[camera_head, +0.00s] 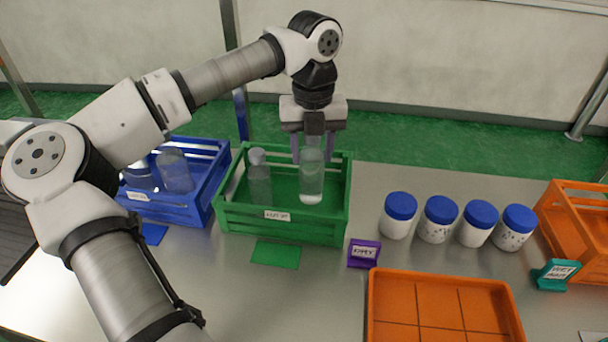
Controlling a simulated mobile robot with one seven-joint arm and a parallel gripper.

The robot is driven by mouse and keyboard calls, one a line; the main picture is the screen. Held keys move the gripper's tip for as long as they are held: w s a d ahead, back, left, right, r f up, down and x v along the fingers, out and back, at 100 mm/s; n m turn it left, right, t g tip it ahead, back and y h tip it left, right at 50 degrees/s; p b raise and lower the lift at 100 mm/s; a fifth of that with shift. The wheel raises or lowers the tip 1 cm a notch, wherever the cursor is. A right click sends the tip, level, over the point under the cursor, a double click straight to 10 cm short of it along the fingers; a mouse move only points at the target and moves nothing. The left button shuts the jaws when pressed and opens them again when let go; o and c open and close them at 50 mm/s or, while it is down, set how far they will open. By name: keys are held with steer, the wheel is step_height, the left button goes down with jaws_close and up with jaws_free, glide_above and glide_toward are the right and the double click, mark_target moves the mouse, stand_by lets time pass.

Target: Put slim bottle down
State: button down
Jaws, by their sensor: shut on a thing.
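The slim bottle (311,181) is clear, upright and capless in look. My gripper (315,147) points down and is shut on its upper part. The bottle is inside the outline of the green crate (285,228), in its right half. I cannot tell whether its base touches the crate floor. Another clear bottle (259,178) stands to its left in the same crate, apart from it.
A blue crate (170,211) with clear bottles stands at the left, partly behind my arm. Several white jars with blue lids (438,219) stand to the right. An orange tray (440,279) lies in front, and an orange crate (583,233) is at the right edge.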

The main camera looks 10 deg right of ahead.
mark_target(311, 173)
steer(key=shift+f+p, duration=0.55)
steer(key=shift+f, duration=2.35)
steer(key=shift+f, duration=0.15)
steer(key=c, duration=0.7)
jaws_free()
step_height(311, 173, up, 12)
steer(key=b, duration=0.3)
steer(key=shift+r, duration=0.2)
